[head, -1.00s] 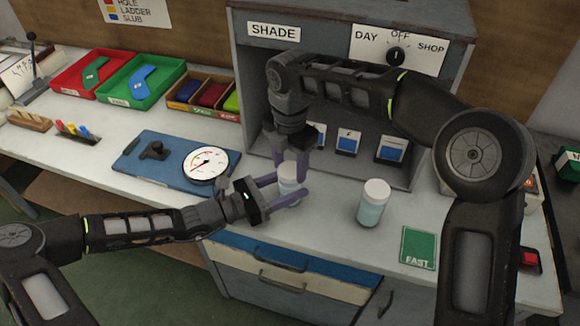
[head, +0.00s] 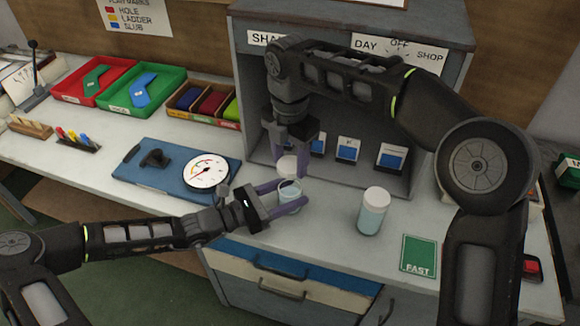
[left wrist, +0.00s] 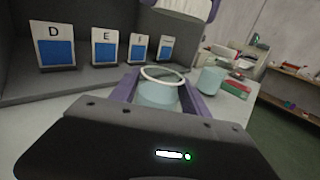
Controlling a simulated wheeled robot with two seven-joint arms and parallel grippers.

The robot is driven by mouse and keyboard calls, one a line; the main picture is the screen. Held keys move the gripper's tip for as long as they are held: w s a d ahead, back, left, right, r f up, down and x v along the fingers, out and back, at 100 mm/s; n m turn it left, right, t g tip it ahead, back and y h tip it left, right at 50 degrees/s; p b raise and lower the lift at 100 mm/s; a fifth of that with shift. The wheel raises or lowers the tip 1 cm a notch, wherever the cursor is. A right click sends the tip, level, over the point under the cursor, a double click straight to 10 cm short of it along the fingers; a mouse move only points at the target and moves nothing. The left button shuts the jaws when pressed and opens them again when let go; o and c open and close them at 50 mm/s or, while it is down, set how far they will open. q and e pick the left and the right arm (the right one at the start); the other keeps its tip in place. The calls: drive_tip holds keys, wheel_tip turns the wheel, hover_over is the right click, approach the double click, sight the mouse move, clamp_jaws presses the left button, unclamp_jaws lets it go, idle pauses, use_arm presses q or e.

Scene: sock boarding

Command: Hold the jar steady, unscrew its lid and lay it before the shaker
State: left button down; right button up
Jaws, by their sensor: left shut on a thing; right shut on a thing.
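The jar (head: 289,197) is pale blue and stands upright on the bench, its open rim showing. My left gripper (head: 291,196) is shut around it from the left, fingers on both sides. In the left wrist view the jar (left wrist: 158,94) sits between the purple fingers. The white lid (head: 287,166) is above the jar, apart from it. My right gripper (head: 289,161) points down and is shut on the lid. The lid's underside also shows at the top of the left wrist view (left wrist: 188,8). The shaker (head: 373,213), pale blue with a white cap, stands upright to the right.
A green FAST card (head: 419,257) lies right of the shaker. The grey shade booth (head: 350,182) with lettered blue cards stands behind. A blue board with a gauge (head: 206,171) lies left. Bench in front of the shaker is clear.

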use_arm(q)
drive_tip(key=shift+c, duration=2.2)
unclamp_jaws()
drive_tip(key=shift+a, duration=0.15)
drive_tip(key=v, duration=1.1)
drive_tip(key=shift+s+a+b, duration=0.25)
drive_tip(key=shift+a+b, duration=0.05)
drive_tip(key=shift+b, duration=0.1)
